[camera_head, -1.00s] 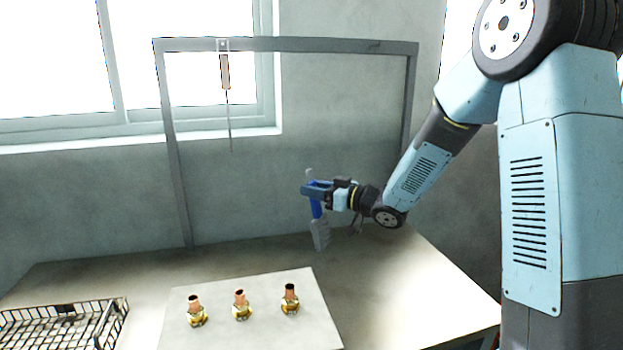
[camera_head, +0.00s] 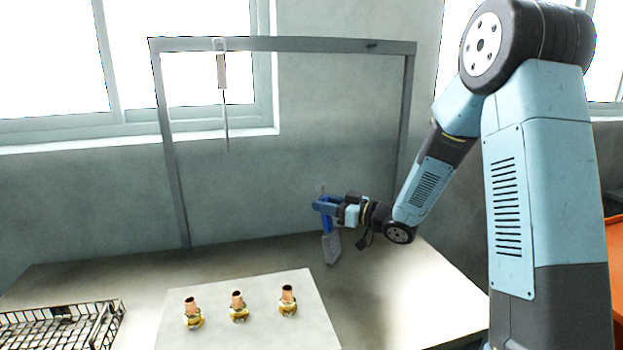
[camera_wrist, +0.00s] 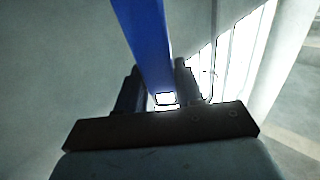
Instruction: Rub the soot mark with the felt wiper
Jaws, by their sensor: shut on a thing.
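My gripper (camera_head: 323,207) is shut on the blue handle (camera_head: 326,218) of a tool that I take to be the felt wiper. Its flat grey head (camera_head: 331,248) hangs downward, in the air above the back right of the table. In the wrist view the blue handle (camera_wrist: 147,40) runs between the two fingers (camera_wrist: 158,88). Three brass fittings with copper tube ends (camera_head: 193,312), (camera_head: 239,306), (camera_head: 288,300) stand upright on a pale board (camera_head: 255,329), well left of and nearer than the wiper. I cannot make out a soot mark clearly.
A grey frame (camera_head: 300,45) stands at the back of the table, with a thin-rodded tool (camera_head: 222,72) hanging from its bar. A wire basket (camera_head: 62,325) sits front left. The table (camera_head: 405,300) is clear right of the board.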

